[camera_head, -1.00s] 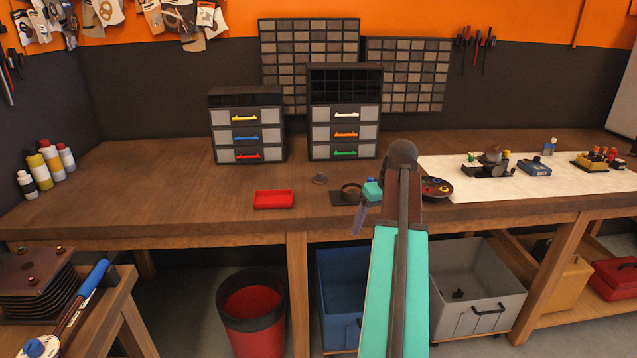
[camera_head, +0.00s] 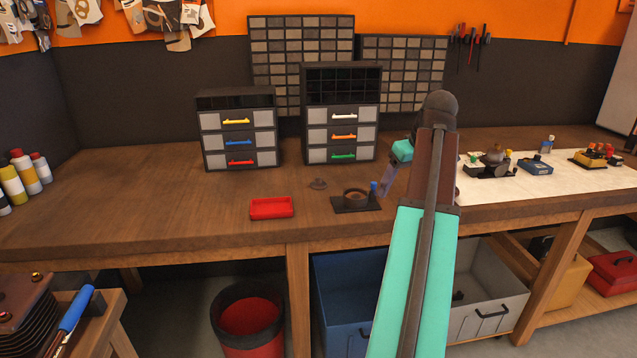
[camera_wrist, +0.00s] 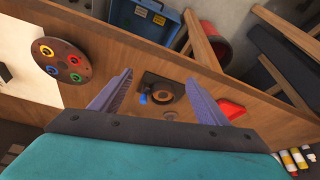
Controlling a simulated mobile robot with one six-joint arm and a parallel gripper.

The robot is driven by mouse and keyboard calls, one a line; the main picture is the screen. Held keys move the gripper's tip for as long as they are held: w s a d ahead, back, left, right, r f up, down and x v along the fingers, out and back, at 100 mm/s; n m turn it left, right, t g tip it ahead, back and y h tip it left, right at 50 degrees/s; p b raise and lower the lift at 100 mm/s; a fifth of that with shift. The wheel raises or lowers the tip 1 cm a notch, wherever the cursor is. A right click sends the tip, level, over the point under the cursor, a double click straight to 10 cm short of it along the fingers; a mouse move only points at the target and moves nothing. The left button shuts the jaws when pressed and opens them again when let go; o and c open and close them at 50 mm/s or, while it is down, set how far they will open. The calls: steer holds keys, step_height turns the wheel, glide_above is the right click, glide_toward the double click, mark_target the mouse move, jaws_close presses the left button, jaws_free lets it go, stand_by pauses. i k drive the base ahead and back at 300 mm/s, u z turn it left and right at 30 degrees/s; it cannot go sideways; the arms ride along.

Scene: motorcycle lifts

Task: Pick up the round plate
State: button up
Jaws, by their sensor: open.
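A round dark brown plate (camera_wrist: 62,60) with several coloured rings lies at the left in the wrist view, partly on the white mat. In the head view my arm hides it. My gripper (camera_wrist: 163,85) is open and empty, its two purple fingers spread. In the wrist view a black square stand (camera_wrist: 150,83) with a dark ring and a blue knob appears between the fingers. In the head view my gripper (camera_head: 388,181) is above the bench, right of and behind this stand (camera_head: 340,205). The round plate lies outside the fingers.
A red tray (camera_head: 272,208) and a small dark round piece (camera_head: 317,184) lie left of the stand. Two drawer cabinets (camera_head: 237,130) stand behind. The white mat (camera_head: 520,183) at right holds several parts. The bench's left middle is clear.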

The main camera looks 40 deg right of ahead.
mark_target(317, 184)
steer(key=i, duration=1.05)
steer(key=u, duration=0.05)
